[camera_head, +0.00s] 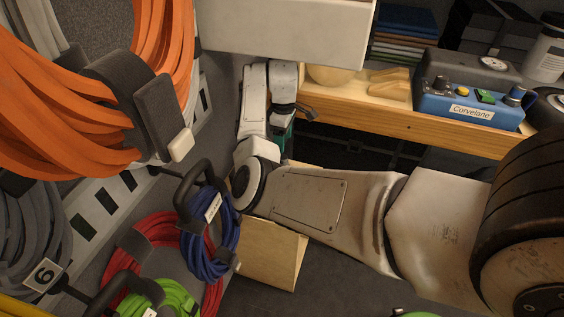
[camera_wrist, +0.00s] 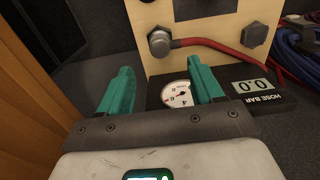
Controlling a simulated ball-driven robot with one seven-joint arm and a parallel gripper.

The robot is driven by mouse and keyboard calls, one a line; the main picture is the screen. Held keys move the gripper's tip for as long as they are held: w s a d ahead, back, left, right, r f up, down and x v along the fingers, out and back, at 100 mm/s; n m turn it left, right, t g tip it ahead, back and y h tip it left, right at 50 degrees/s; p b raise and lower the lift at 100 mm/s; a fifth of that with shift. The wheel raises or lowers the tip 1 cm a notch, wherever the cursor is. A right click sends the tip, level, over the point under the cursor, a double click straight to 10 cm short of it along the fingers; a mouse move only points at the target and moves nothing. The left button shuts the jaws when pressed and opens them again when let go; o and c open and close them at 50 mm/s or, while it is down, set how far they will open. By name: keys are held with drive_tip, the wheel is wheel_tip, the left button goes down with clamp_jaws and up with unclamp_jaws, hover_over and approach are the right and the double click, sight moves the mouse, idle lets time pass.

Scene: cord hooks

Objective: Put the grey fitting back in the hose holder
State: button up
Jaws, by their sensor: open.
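In the wrist view a grey metal fitting (camera_wrist: 159,42) sits against the pale wooden panel (camera_wrist: 158,17), at the left end of a red hose (camera_wrist: 212,46). A dark grey angular block (camera_wrist: 254,35) is on the panel's right; I cannot tell whether it is the hose holder. My gripper (camera_wrist: 159,68) is open, its two teal fingers apart with nothing held between them. The fitting appears beyond the fingertips, between them in the picture. In the head view my gripper is mostly hidden behind my arm; only a bit of teal shows. The fitting is not visible there.
A round gauge (camera_wrist: 178,94) and black box with a display (camera_wrist: 252,88) lie below the panel. A wooden edge (camera_wrist: 40,80) is at left. Coiled cords, including a blue one (camera_head: 210,235), hang left of my arm; a wooden shelf (camera_head: 420,122) runs behind.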

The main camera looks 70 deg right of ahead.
sight(283, 157)
drive_tip(key=shift+f+b, duration=2.85)
drive_tip(key=shift+b, duration=0.55)
drive_tip(key=shift+f+p, duration=0.3)
drive_tip(key=shift+p, duration=0.1)
drive_tip(key=shift+f, duration=1.35)
drive_tip(key=shift+p, duration=1.1)
drive_tip(key=shift+c, duration=0.3)
clamp_jaws()
drive_tip(key=shift+r, duration=0.15)
